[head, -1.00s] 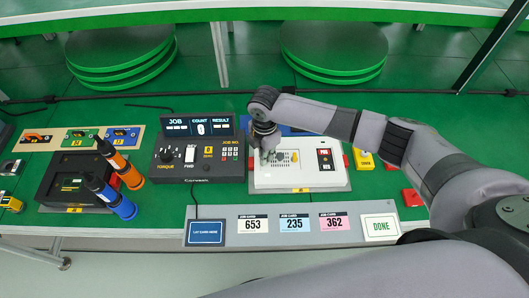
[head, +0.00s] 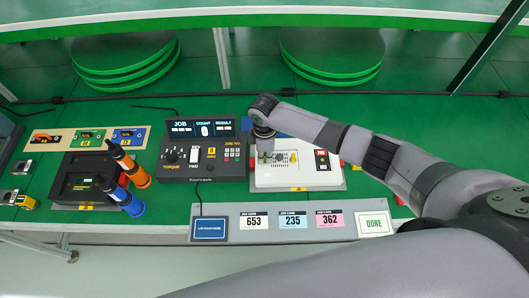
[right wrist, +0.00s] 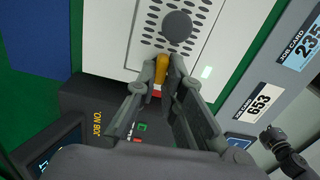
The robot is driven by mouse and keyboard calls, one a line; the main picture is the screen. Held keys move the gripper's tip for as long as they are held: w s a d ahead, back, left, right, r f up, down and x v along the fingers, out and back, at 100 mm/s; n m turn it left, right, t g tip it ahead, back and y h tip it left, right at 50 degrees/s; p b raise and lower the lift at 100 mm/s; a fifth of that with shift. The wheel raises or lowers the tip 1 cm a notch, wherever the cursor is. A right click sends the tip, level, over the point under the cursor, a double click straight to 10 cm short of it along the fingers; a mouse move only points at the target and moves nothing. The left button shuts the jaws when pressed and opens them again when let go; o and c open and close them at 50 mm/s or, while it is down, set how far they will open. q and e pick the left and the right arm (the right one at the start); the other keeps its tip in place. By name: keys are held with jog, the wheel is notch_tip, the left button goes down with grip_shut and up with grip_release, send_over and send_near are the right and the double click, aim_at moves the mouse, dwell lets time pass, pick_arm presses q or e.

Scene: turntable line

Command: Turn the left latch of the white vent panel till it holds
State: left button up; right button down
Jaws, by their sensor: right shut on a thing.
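The white vent panel (head: 315,180) lies on the green bench, right of the dark controller. Its perforated face also shows in the right wrist view (right wrist: 110,35), with a round grey knob (right wrist: 177,25) on it. The left latch (right wrist: 161,63) is a yellow-orange tab at the panel's edge, with a red and white mark below it. My right gripper (right wrist: 163,78) is shut on the latch, a finger on each side. In the head view my right gripper (head: 264,150) is over the panel's left part, and the wrist hides much of the latch. My left gripper is not in the head view.
The dark controller (head: 172,174) stands close left of the panel. A grey strip with job cards (head: 254,221) lies in front. Orange (head: 138,176) and blue (head: 131,208) drivers stand farther left. A dark jointed part (right wrist: 285,150) shows in the right wrist view; I cannot tell what it is.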

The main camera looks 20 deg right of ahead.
dwell(0.4)
jog(key=c, duration=1.7)
grip_release()
jog(key=shift+r, duration=0.1)
notch_tip(320, 180, up, 12)
jog(key=shift+f, duration=0.1)
